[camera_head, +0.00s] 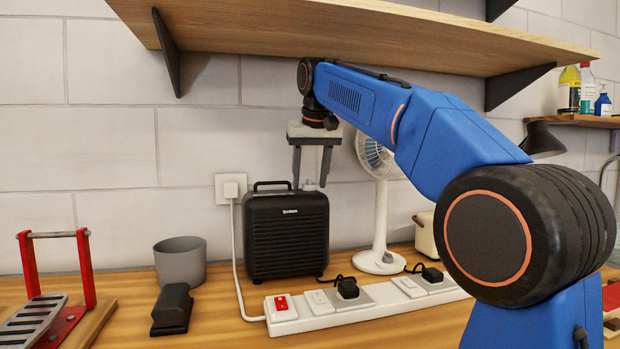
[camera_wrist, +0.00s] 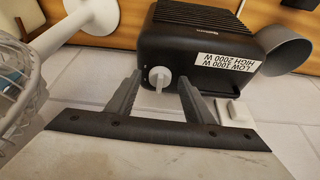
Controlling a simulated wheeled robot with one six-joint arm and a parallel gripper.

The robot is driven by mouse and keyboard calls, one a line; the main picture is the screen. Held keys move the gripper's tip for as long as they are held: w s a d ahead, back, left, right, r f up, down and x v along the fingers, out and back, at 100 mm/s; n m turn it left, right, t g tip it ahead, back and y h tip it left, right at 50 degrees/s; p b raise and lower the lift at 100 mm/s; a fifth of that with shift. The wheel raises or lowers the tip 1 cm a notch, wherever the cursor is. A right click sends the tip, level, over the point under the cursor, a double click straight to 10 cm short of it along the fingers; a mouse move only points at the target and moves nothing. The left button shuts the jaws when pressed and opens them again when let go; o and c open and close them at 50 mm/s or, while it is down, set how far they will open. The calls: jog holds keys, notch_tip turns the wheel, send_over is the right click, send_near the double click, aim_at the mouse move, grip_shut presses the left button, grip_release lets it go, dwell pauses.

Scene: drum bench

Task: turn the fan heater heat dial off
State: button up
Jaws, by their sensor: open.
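The black fan heater (camera_head: 286,235) stands on the wooden bench against the tiled wall, with a carry handle on top. In the wrist view the heater (camera_wrist: 200,28) appears upside down, with a label reading LOW 1000 W and HIGH 2000 W. Its white heat dial (camera_wrist: 160,77) shows in the wrist view between the fingers and a little beyond their tips. In the head view a small pale knob (camera_head: 309,185) shows on the heater's top, between the fingertips. My gripper (camera_head: 310,186) points down above the heater's right side, open and empty. It also shows in the wrist view (camera_wrist: 160,82).
A wooden shelf (camera_head: 400,35) hangs above my arm. A white desk fan (camera_head: 381,215) stands right of the heater. A power strip (camera_head: 365,303) lies in front, a grey cup (camera_head: 180,262) at left. A wall plug (camera_head: 231,189) is behind.

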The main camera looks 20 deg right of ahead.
jog(key=shift+r, duration=0.1)
jog(key=shift+v, duration=2.4)
jog(key=s, duration=1.2)
jog(key=shift+a, duration=0.2)
jog(key=shift+s, duration=0.15)
